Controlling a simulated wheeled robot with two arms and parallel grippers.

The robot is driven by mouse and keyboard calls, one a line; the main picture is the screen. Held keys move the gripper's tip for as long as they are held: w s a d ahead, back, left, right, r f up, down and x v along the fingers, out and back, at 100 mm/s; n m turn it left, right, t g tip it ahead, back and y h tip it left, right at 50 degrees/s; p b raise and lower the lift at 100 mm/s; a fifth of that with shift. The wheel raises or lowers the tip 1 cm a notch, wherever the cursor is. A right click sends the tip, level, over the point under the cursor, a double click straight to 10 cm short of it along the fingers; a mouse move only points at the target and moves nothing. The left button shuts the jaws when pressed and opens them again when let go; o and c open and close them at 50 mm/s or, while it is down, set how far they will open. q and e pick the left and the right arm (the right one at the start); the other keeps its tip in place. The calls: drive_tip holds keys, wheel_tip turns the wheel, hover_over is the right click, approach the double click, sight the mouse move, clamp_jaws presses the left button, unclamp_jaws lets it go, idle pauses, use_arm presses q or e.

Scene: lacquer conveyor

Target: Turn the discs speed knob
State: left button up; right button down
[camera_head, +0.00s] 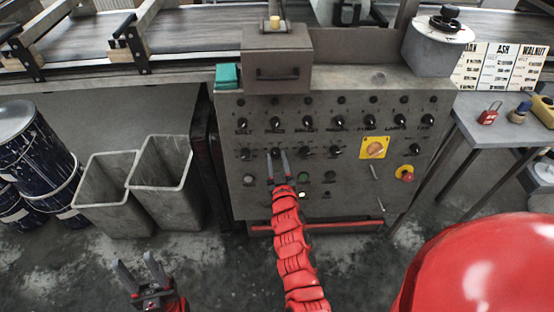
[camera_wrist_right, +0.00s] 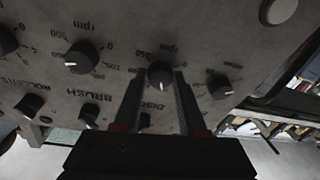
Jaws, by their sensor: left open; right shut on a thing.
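The grey control panel (camera_head: 330,185) carries rows of black knobs. My right gripper (camera_head: 278,158) reaches it on the red arm and is shut on a black knob (camera_wrist_right: 160,74), second from the left in the second row. In the right wrist view this knob sits between the fingertips, with upside-down "rpm" lettering above it and a partly hidden label starting "DISC" below. Its white mark points down in that view. The fingers (camera_wrist_right: 161,85) hide part of the panel. My left gripper (camera_head: 140,272) is open and empty, low over the floor, away from the panel.
Neighbouring knobs sit close on both sides, one left (camera_wrist_right: 82,57) and one right (camera_wrist_right: 220,86) in the wrist view. A yellow switch plate (camera_head: 374,148) and a red stop button (camera_head: 406,174) are at the panel's right. Grey bins (camera_head: 163,185) stand left.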

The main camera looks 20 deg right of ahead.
drive_tip(key=shift+n, duration=0.3)
drive_tip(key=n+p, duration=0.1)
drive_tip(key=n, duration=0.1)
drive_tip(key=n+y+p, duration=0.1)
drive_tip(key=n, duration=0.1)
drive_tip(key=shift+r+n, duration=0.2)
drive_tip(key=shift+n, duration=0.2)
drive_tip(key=n+p, duration=0.1)
drive_tip(key=n, duration=0.2)
drive_tip(key=n+g+y+p, duration=0.1)
drive_tip(key=n+p, duration=0.1)
drive_tip(key=shift+d+r+n, duration=0.15)
drive_tip(key=shift+r+n, duration=0.05)
drive_tip(key=shift+n, duration=0.2)
drive_tip(key=n+p, duration=0.2)
drive_tip(key=n, duration=0.1)
drive_tip(key=n+g+p, duration=0.1)
drive_tip(key=n+p, duration=0.1)
drive_tip(key=n, duration=0.1)
drive_tip(key=shift+r+g, duration=0.2)
drive_tip(key=shift+g, duration=0.1)
drive_tip(key=shift+n+g+p, duration=0.4)
drive_tip(key=shift+n+p, duration=1)
drive_tip(key=shift+n, duration=0.2)
drive_tip(key=shift+f+h, duration=0.1)
drive_tip(key=shift+h, duration=0.2)
drive_tip(key=shift+c, duration=2.4)
unclamp_jaws()
